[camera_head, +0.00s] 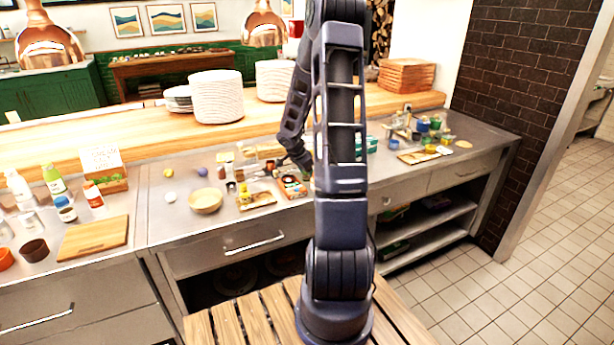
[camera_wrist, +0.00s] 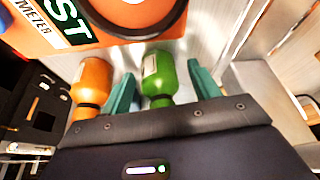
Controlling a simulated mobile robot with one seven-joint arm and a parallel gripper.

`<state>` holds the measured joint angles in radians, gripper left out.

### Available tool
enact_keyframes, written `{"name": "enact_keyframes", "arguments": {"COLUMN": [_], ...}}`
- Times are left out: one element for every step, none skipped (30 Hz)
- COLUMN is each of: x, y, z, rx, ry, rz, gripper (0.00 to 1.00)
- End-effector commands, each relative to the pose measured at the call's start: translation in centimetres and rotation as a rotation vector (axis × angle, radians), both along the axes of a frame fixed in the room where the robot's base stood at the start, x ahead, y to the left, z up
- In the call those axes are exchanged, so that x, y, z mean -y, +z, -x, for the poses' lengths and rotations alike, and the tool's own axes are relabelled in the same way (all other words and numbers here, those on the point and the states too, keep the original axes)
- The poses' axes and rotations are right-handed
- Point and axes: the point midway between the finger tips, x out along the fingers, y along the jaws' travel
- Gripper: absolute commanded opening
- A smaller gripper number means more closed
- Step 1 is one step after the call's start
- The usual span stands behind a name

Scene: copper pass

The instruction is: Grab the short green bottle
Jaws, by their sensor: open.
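The short green bottle (camera_wrist: 158,76) shows in the wrist view with a pale label and its narrow neck towards my gripper. My gripper (camera_wrist: 161,69) is open, with one teal finger on each side of the bottle. A gap shows on both sides, and I cannot tell whether either finger touches it. An orange bottle (camera_wrist: 93,78) stands just left of the left finger. In the head view my arm reaches over the metal counter (camera_head: 180,220); I cannot make out the green bottle there.
A large orange-red item with lettering (camera_wrist: 85,20) lies close beyond the bottles. A black compartmented case (camera_wrist: 30,100) is at left. In the head view, a wooden bowl (camera_head: 205,201) and small items sit left of my arm; a tray (camera_head: 420,156) with several items is right.

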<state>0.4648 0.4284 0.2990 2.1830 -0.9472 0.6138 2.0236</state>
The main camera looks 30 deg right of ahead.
Motion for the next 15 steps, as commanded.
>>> {"name": "enact_keyframes", "arguments": {"x": [0.00,0.01,0.00,0.00,0.00,0.00,0.00,0.00,0.00,0.00,0.00,-0.01,-0.01,-0.01,0.00], "y": [-0.03,-0.02,-0.01,-0.01,-0.01,0.00,0.00,0.00,0.00,0.00,0.00,0.01,0.01,0.01,0.01], "z": [-0.01,-0.01,-0.01,-0.01,-0.01,-0.01,-0.01,-0.01,-0.01,-0.01,-0.01,-0.01,-0.01,-0.02,-0.02], "rx": [0.000,0.000,0.000,0.000,0.000,0.000,0.000,0.000,0.000,0.000,0.000,0.000,0.000,0.000,0.000], "ry": [0.000,0.000,0.000,0.000,0.000,0.000,0.000,0.000,0.000,0.000,0.000,0.000,0.000,0.000,0.000], "rz": [0.000,0.000,0.000,0.000,0.000,0.000,0.000,0.000,0.000,0.000,0.000,0.000,0.000,0.000,0.000], "gripper": [0.61,0.61,0.61,0.61,0.61,0.55,0.50,0.44,0.36,0.30,0.24,0.16,0.12,0.12,0.12]}}
